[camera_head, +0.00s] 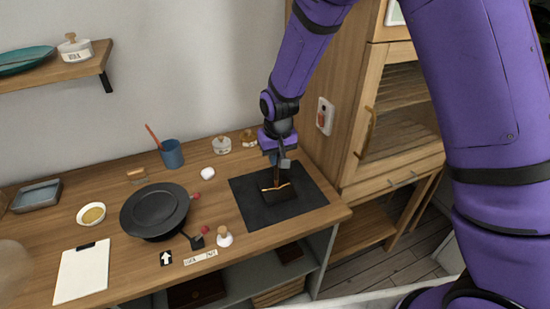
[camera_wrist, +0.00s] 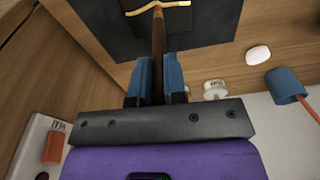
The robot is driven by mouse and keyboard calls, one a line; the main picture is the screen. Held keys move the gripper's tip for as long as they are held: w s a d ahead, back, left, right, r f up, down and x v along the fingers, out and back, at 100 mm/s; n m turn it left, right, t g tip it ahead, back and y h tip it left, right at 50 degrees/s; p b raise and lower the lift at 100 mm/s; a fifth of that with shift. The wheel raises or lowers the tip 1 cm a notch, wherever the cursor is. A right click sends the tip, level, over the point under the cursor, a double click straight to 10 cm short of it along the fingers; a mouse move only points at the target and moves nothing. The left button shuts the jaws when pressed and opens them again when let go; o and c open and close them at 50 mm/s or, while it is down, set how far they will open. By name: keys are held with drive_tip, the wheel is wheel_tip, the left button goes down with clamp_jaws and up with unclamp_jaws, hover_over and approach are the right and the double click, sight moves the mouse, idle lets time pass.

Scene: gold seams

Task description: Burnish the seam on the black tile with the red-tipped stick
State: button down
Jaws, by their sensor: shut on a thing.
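The black tile (camera_head: 287,197) lies on a dark square mat (camera_head: 249,208) at the right of the bench, with a thin gold seam (camera_head: 273,188) across it. In the wrist view the wavy gold seam (camera_wrist: 178,3) shows at the top edge. My gripper (camera_head: 277,158) is over the tile, pointing down. In the wrist view its blue fingers (camera_wrist: 158,72) are shut on a slim brown stick (camera_wrist: 158,38). The stick's far end is at the seam; I cannot tell if it touches.
A blue cup (camera_head: 172,157) with a reddish stick (camera_head: 153,136) stands near the wall. A white lump (camera_head: 207,174), a black plate (camera_head: 152,207) and a small white bottle (camera_head: 224,239) are left of the mat. A wooden cabinet (camera_head: 365,150) stands close on the right.

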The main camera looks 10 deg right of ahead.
drive_tip(key=shift+r, duration=3.85)
